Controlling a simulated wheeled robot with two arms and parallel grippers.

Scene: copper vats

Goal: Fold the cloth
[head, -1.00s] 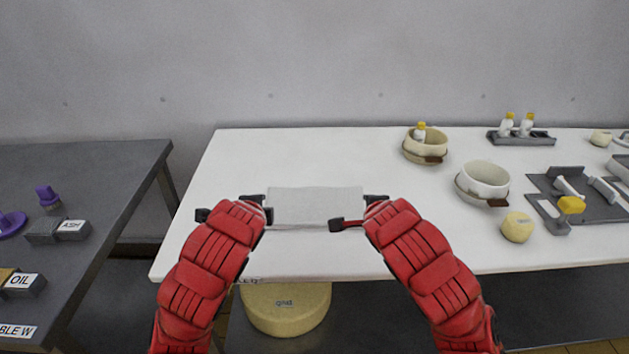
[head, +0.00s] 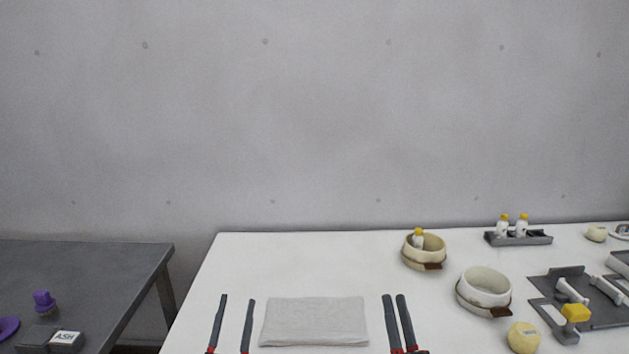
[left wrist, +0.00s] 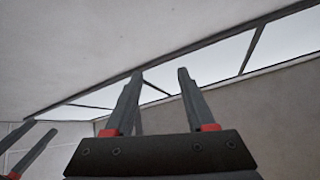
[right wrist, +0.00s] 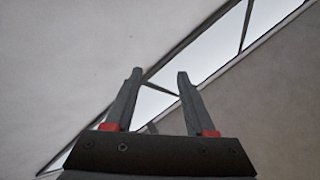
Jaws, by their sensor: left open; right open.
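The cloth (head: 314,322) is a pale grey-white rectangle lying flat on the white table, low in the middle of the head view. Its layers cannot be made out. My left gripper (head: 237,298) shows left of the cloth, with its two fingers apart, pointing up and empty. My right gripper (head: 394,296) shows right of the cloth, also with fingers apart and empty, seen nearly edge-on. The left wrist view shows the left fingers (left wrist: 158,72) open against wall and ceiling. The right wrist view shows the right fingers (right wrist: 158,72) open with nothing between them.
A dark table (head: 90,265) stands left, across a gap.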

